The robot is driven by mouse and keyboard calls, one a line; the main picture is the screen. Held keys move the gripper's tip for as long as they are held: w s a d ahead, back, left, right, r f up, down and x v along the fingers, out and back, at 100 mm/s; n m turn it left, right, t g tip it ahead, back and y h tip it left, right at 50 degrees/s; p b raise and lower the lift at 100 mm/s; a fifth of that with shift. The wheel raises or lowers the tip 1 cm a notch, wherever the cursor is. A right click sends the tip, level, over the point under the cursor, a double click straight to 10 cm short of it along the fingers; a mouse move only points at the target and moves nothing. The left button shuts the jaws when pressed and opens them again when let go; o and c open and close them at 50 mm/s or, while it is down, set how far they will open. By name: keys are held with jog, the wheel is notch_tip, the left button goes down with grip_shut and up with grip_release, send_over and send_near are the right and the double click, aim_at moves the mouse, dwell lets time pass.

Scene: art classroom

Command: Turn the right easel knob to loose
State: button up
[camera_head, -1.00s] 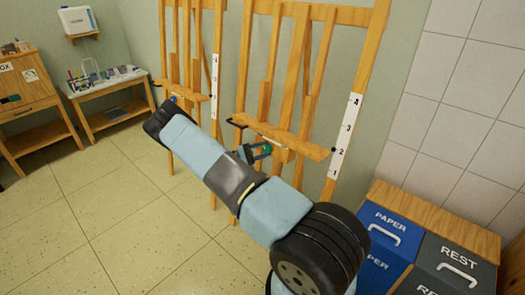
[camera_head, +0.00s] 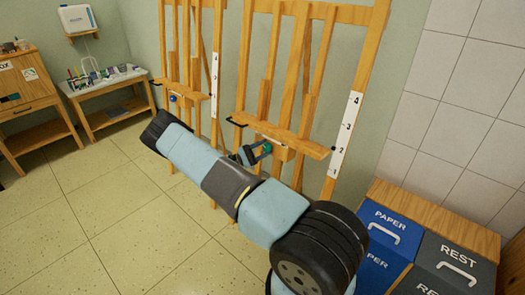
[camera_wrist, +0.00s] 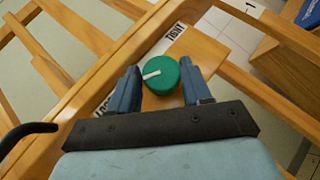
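The right easel (camera_head: 321,151) stands mid-right by the wall. Its round green knob (camera_head: 267,148) is on the front, below the ledge. In the wrist view the green knob (camera_wrist: 165,82) has a white pointer mark directed to the left. A white label strip behind it reads TIGHT (camera_wrist: 175,31) at the upper end; the lower end, starting with LO, is partly hidden behind my left finger. My gripper (camera_wrist: 161,80) has one finger on each side of the knob, very close to it. Whether both fingers press on it cannot be told.
A second easel (camera_head: 192,95) with a blue knob stands to the left. Blue PAPER (camera_head: 390,235) and grey REST (camera_head: 450,265) bins stand at the lower right. A table (camera_head: 105,115) with art supplies is at the back left. The tiled floor at left is clear.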

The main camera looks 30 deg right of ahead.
jog(key=o, duration=0.3)
jog(key=shift+o, duration=0.2)
jog(key=v, duration=1.4)
jog(key=shift+d+r, duration=0.1)
jog(key=s+r+m+t+y, duration=0.1)
jog(key=s+r+y, duration=0.35)
jog(key=r, duration=0.65)
jog(key=s+r+m+t+y, duration=0.1)
jog(key=s+r+y, duration=0.2)
jog(key=r+y, duration=0.5)
jog(key=s+r+m+t+y, duration=0.1)
jog(key=s+r+y, duration=0.25)
jog(key=r, duration=0.95)
jog(key=s+a+r+t+y, duration=0.2)
jog(key=s+a+r+t, duration=0.1)
jog(key=s, duration=0.6)
jog(key=s+a+r+t+y, duration=0.2)
jog(key=s+r+t, duration=0.3)
jog(key=s, duration=0.5)
jog(key=s+a+r+t+y, duration=0.1)
jog(key=s+a+r+t, duration=0.2)
jog(key=s+a+r, duration=0.2)
jog(key=s+r, duration=0.3)
jog(key=s, duration=0.2)
jog(key=shift+t+y, duration=0.4)
